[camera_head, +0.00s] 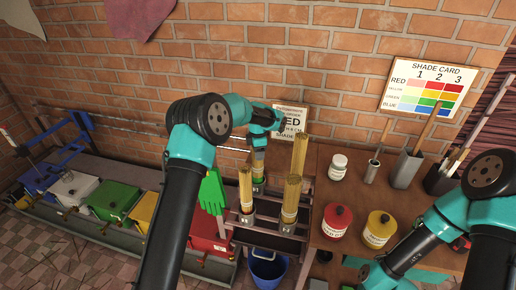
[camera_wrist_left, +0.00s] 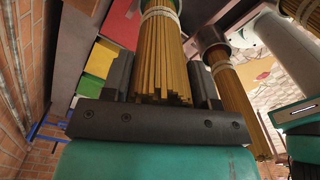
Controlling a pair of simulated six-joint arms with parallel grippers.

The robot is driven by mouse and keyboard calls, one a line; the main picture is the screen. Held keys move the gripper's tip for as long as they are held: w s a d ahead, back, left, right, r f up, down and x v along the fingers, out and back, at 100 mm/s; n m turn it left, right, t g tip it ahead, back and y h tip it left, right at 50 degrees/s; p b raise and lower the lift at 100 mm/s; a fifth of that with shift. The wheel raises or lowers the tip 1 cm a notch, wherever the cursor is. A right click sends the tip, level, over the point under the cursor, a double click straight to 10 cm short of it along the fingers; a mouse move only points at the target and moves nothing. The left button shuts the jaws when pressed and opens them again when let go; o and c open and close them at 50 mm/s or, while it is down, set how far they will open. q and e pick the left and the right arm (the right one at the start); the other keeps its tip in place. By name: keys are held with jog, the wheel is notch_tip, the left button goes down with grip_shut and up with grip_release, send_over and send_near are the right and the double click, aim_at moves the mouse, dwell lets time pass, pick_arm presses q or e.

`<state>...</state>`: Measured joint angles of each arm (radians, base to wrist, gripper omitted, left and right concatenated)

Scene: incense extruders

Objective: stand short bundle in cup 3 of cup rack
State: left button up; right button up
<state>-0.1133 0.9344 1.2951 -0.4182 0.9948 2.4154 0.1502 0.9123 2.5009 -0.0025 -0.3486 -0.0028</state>
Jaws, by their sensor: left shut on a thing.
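My left gripper (camera_head: 259,150) is shut on a short bundle (camera_head: 258,168) of tan sticks above the back of the cup rack (camera_head: 270,240). In the left wrist view the bundle (camera_wrist_left: 160,55) lies between the two dark fingers, and its far end meets a grey cup at the top edge. The bundle looks upright over a back cup (camera_head: 257,188); I cannot tell how deep it sits, and the cup's label is too small to read surely. Other bundles stand in a front-left cup (camera_head: 246,218) and a front-right cup (camera_head: 288,228).
Another bundle (camera_head: 300,152) rises at the back right of the rack. A green glove (camera_head: 213,192) hangs left of it. Red (camera_head: 336,220) and yellow (camera_head: 379,229) jars and a white jar (camera_head: 338,167) stand on the table at right. Coloured boxes line the left.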

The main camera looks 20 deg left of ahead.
pick_arm(q)
jog(key=shift+f, duration=0.7)
jog(key=o, duration=1.4)
notch_tip(320, 180, up, 17)
jog(key=shift+r, duration=0.2)
